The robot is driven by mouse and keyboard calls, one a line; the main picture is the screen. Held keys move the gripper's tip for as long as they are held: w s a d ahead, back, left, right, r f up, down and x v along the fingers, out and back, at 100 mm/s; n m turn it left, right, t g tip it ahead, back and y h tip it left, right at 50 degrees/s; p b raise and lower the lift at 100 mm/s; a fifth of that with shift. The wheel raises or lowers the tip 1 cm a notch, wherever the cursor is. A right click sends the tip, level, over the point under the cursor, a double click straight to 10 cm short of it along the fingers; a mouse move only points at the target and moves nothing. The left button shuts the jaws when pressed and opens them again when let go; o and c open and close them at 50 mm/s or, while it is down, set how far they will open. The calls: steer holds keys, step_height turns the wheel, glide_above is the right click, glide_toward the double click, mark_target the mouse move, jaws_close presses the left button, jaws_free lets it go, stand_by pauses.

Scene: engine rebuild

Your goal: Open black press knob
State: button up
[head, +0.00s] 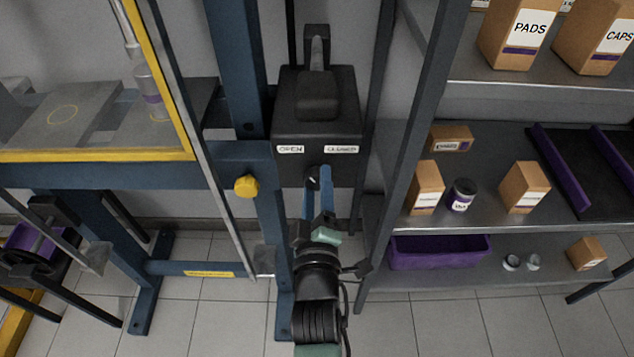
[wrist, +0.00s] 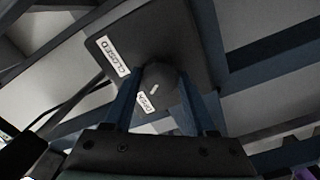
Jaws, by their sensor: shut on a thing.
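The black press knob (wrist: 160,88) sits on the front of a dark box (head: 316,130) fixed to the blue press frame. In the head view only a dark bit of the knob (head: 312,176) shows, between the blue fingers. The box has an OPEN label (head: 290,149) on the left and a CLOSED label (head: 341,149) on the right. My gripper (head: 317,185) is shut on the knob, with one finger on each side; it also shows in the wrist view (wrist: 158,100). A white mark on the knob points toward the OPEN label (wrist: 146,102) in the wrist view.
A yellow-edged guard (head: 95,155) and a yellow knob (head: 246,187) are left of my arm. Shelves on the right hold cardboard boxes (head: 525,187), a dark jar (head: 461,195) and a purple bin (head: 440,253). A dark shelf post (head: 408,150) stands close on the right.

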stand_by(0.4)
steer(key=o, duration=1.4)
steer(key=shift+s+f, duration=0.1)
steer(key=shift+s, duration=0.35)
steer(key=s+b, duration=0.1)
steer(key=s, duration=1.1)
